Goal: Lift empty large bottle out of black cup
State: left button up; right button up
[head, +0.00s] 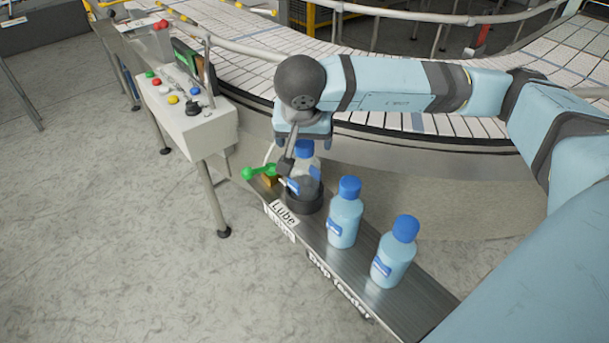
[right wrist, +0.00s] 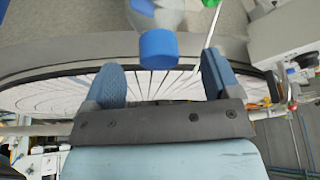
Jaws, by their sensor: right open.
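A clear bottle with a blue cap (head: 304,149) stands upright in the black cup (head: 304,199) on the narrow metal shelf. My right gripper (head: 313,140) is above and around the level of its cap, partly hiding the bottle. In the right wrist view the blue cap (right wrist: 158,47) lies between the two open fingers of the gripper (right wrist: 160,80), with a gap on each side. The bottle's body shows at the top edge there. The cup is not clearly visible in that view. My left gripper is in neither view.
Two light-blue bottles with blue caps (head: 345,212) (head: 395,251) stand on the shelf (head: 330,263) to the right of the cup. A green-handled valve (head: 258,173) sits close left of the cup. A control box (head: 188,113) stands farther left; a curved conveyor (head: 420,122) runs behind.

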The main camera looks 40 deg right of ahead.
aim_at(305, 143)
jog(key=p+x, duration=0.1)
jog(key=x, duration=0.2)
jog(key=shift+f, duration=0.35)
jog(key=shift+w+d+f, duration=0.15)
jog(key=shift+f, duration=0.2)
jog(key=shift+c, duration=0.7)
jog(key=c, duration=1.1)
jog(key=shift+o, duration=0.2)
jog(key=shift+r, duration=0.1)
